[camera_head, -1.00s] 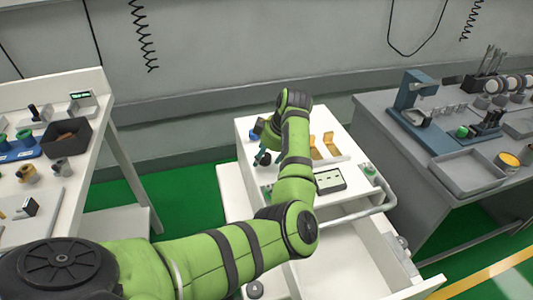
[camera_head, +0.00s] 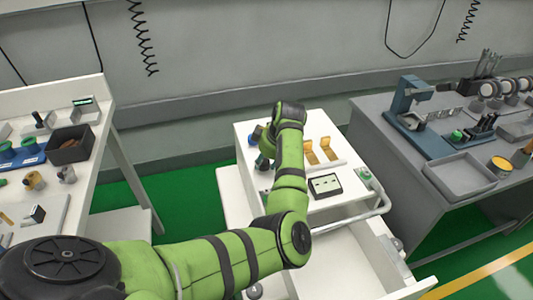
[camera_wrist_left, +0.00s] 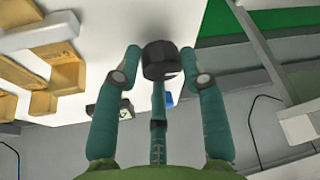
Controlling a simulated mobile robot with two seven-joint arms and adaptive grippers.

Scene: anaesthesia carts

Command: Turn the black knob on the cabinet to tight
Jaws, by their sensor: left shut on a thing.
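The black knob (camera_wrist_left: 160,60) shows in the left wrist view, on the white top of the cabinet (camera_head: 322,123). My left gripper (camera_head: 264,163) reaches down over the left part of the cabinet top. In the left wrist view, its teal fingers (camera_wrist_left: 160,72) are around the knob and shut on it. My right gripper is not in view.
Yellow-brown blocks (camera_head: 328,151) and a pale panel in a dark frame (camera_head: 325,186) are on the cabinet top. The cabinet's drawer (camera_head: 350,262) is open at the front. A grey workbench (camera_head: 385,135) stands right, a white table (camera_head: 70,88) left.

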